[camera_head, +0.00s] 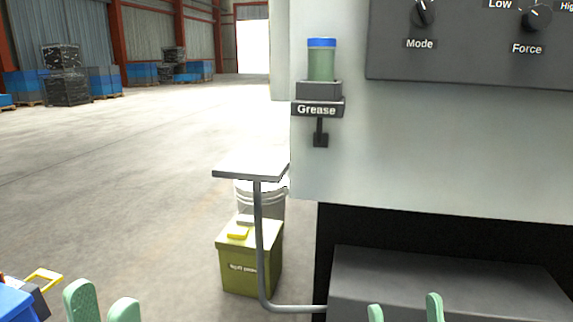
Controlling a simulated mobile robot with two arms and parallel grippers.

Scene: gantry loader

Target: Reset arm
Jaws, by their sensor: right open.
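My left gripper (103,303) shows at the bottom left edge as two pale green fingertips standing apart with nothing between them. My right gripper (405,309) shows at the bottom edge, right of the middle, as two green fingertips spread apart and empty. It is in front of the grey block at the foot of the machine. Both arms are below the frame and hidden. Neither gripper is seen touching anything.
A pale machine (430,150) with Mode and Force knobs fills the right. A Grease holder (320,90) sits on its side. A small shelf (250,171) on a bent pipe, an olive box (248,262) and a white bucket (270,203) stand beside it. Open floor lies left.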

